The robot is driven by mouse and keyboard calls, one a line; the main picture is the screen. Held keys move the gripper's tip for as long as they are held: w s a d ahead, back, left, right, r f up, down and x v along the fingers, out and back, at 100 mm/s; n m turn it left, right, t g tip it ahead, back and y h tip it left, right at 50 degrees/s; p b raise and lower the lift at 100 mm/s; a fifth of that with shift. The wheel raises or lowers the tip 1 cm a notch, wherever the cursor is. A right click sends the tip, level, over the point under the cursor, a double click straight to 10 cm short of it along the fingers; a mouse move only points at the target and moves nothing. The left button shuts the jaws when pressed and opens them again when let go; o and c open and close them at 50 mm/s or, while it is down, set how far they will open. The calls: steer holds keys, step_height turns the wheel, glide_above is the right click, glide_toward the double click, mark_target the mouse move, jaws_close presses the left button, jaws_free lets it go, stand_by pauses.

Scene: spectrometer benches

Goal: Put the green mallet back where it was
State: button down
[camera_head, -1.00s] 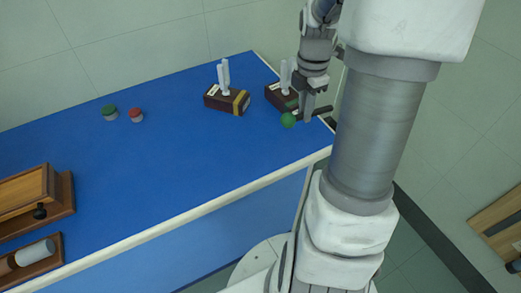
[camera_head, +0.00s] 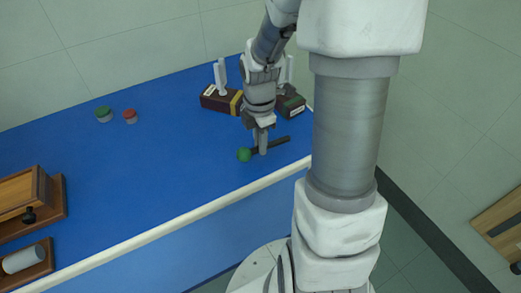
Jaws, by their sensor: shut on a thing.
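The green mallet has a round green head (camera_head: 244,155) and a dark handle (camera_head: 281,141) that points to the right. My gripper (camera_head: 261,150) is shut on the mallet near its head, with the fingers pointing down. The mallet is over the right part of the blue bench (camera_head: 150,170), near its front edge. I cannot tell whether it touches the bench top or hangs just above it.
Two dark boxes with white upright prongs stand behind my gripper, one with a yellow band (camera_head: 219,100) and one with a green band (camera_head: 291,106), partly hidden. A green-lidded jar (camera_head: 103,114) and a red-lidded jar (camera_head: 130,116) stand left. Wooden apparatus (camera_head: 35,195) is at far left. The middle is clear.

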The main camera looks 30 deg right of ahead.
steer(key=shift+f, duration=1.3)
steer(key=shift+f+b, duration=0.2)
steer(key=shift+b, duration=0.1)
steer(key=c, duration=0.8)
jaws_free()
steer(key=shift+c, duration=0.2)
steer(key=shift+r, duration=0.1)
step_height(320, 180, up, 11)
steer(key=p, duration=0.3)
steer(key=shift+r, duration=0.6)
steer(key=shift+a, duration=0.1)
